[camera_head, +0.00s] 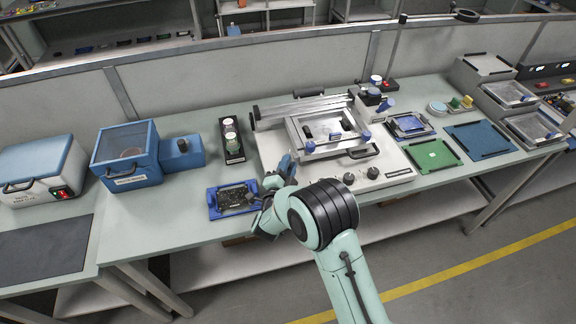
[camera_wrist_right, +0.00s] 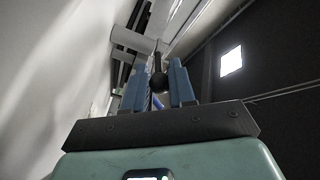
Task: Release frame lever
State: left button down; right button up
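The printer (camera_head: 275,150) is a white machine with a silver frame (camera_head: 293,130) lying in it. Blue clamps (camera_head: 310,146) sit at the frame's near corners, and a black handle (camera_head: 363,151) is at its front edge. Which part is the frame lever I cannot tell for sure. My right gripper (camera_head: 285,163) is at the printer's front left edge, left of the frame. In the right wrist view its two blue fingers (camera_wrist_right: 157,88) stand apart. A dark round knob (camera_wrist_right: 158,82) shows between or beyond them; contact is unclear. My left gripper is not in view.
A dark circuit board in a blue holder (camera_head: 233,200) lies just left of my right gripper. A black tray with jars (camera_head: 232,140) and a blue box (camera_head: 125,155) stand farther left. A green board (camera_head: 432,154) and blue mat (camera_head: 480,139) lie right.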

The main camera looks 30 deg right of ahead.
grip_shut()
jog(key=n+t+y+b, duration=0.1)
jog(key=b, duration=0.1)
jog(key=d+n+t+y+b, duration=0.1)
jog(key=b, duration=0.1)
jog(key=n+y+b, duration=0.1)
jog(key=b, duration=0.1)
jog(key=shift+s+d+f+t+y+b, duration=0.2)
jog(key=shift+s+d+t+y+b, duration=0.1)
jog(key=shift+s+t+y, duration=0.1)
jog(key=shift+r+n+t+y+b, duration=0.15)
jog(key=shift+n+t+y+b, duration=0.15)
jog(key=shift+n+y+b, duration=0.3)
jog(key=o, duration=0.6)
grip_release()
jog(key=shift+c, duration=0.2)
